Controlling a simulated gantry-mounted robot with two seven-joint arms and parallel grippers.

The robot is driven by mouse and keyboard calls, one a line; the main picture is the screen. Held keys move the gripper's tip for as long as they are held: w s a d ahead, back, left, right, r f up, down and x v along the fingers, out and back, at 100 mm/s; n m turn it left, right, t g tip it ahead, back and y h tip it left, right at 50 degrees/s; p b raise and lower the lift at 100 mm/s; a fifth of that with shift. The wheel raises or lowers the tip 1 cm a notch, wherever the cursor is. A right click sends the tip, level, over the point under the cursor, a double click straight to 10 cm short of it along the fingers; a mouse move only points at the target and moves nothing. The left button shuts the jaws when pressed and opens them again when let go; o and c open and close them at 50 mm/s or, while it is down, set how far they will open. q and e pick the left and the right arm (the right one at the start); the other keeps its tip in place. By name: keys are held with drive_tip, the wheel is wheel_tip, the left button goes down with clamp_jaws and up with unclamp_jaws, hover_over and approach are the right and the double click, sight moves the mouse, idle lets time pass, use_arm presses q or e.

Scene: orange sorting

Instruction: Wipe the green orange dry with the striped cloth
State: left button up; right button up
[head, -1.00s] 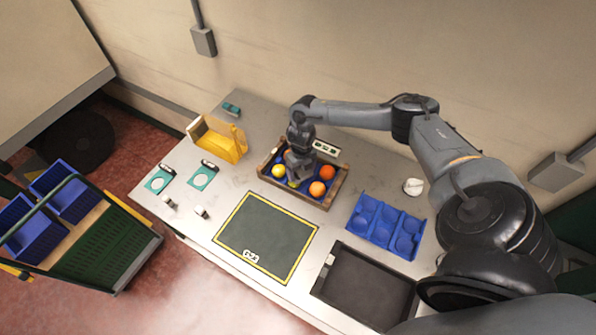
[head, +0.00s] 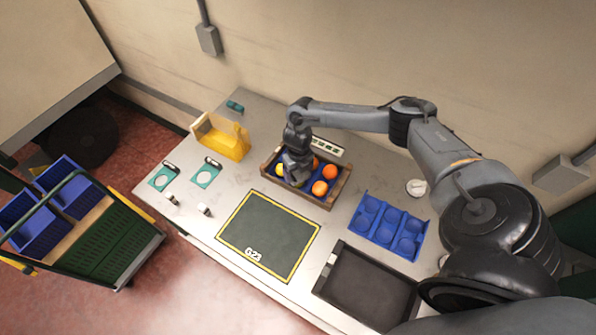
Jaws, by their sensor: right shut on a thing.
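My right gripper (head: 295,180) reaches down into the wooden crate (head: 325,203) at the back middle of the table. It is shut on a yellow-green fruit, which I take as the green orange; the gripper hides most of it. A yellow fruit (head: 280,169) lies to its left in the crate. Orange fruits lie to its right, one at the front (head: 320,188), one at the right (head: 330,171), and one partly hidden behind the gripper (head: 315,163). I cannot make out a striped cloth. My left gripper is not in view.
A dark mat with a yellow border (head: 268,232) lies in front of the crate. A blue cupped tray (head: 388,226) and a black tray (head: 365,285) are to the right. A yellow holder (head: 222,141) and two teal cards (head: 206,174) are left. A cart with blue bins (head: 75,185) stands left.

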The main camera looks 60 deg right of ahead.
drive_tip(key=shift+s+d, duration=0.65)
drive_tip(key=shift+d, duration=0.35)
drive_tip(key=shift+w+a, duration=0.1)
drive_tip(key=shift+a, duration=0.05)
drive_tip(key=shift+w+a, duration=0.3)
drive_tip(key=shift+a, duration=0.25)
drive_tip(key=shift+w+a, duration=0.3)
drive_tip(key=shift+a, duration=0.2)
drive_tip(key=shift+d, duration=0.1)
drive_tip(key=shift+s+d, duration=0.35)
drive_tip(key=shift+d, duration=0.2)
drive_tip(key=shift+s+d, duration=0.35)
drive_tip(key=shift+d, duration=0.2)
drive_tip(key=shift+w+a, duration=0.1)
drive_tip(key=shift+a, duration=0.05)
drive_tip(key=shift+w+a, duration=0.3)
drive_tip(key=shift+a, duration=0.2)
drive_tip(key=shift+w+a, duration=0.3)
drive_tip(key=shift+a, duration=0.2)
